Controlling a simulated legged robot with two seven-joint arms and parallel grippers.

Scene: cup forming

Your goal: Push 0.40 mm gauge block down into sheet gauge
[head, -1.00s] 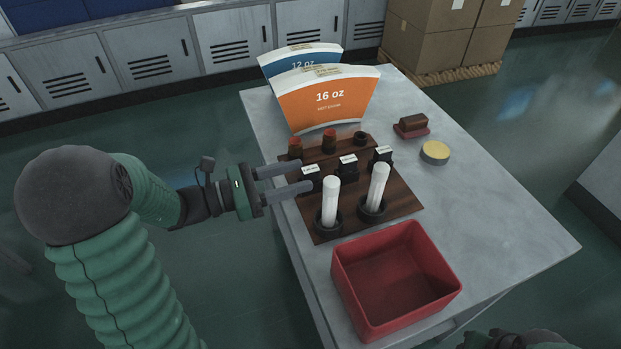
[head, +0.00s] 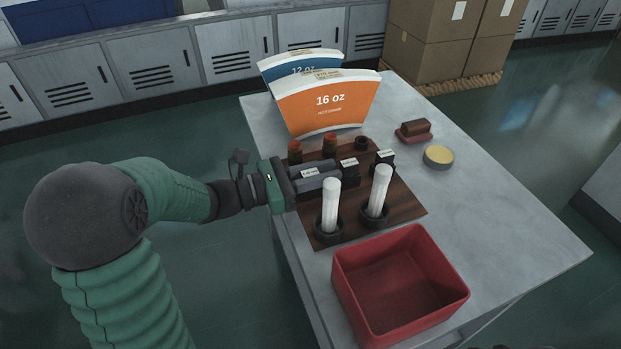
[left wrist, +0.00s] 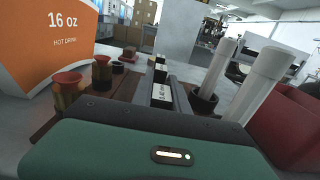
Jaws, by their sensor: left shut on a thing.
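My left gripper (head: 322,180) reaches in from the left over the brown wooden board (head: 402,205). It is shut on the nearest-left black gauge block with a white label (head: 309,173), one finger on each side. In the left wrist view the label (left wrist: 161,94) shows between the fingers; its print is too small to read surely. Two more labelled black blocks, the middle one (head: 349,170) and the right one (head: 385,162), stand in a row beyond it. The held block's lower part and any slot under it are hidden.
Two white rods (head: 331,205) (head: 380,190) stand in black cups close to the near finger. Copper-coloured pieces (head: 295,150) stand behind the far finger. Orange and blue cup sheets (head: 330,105) stand at the back.

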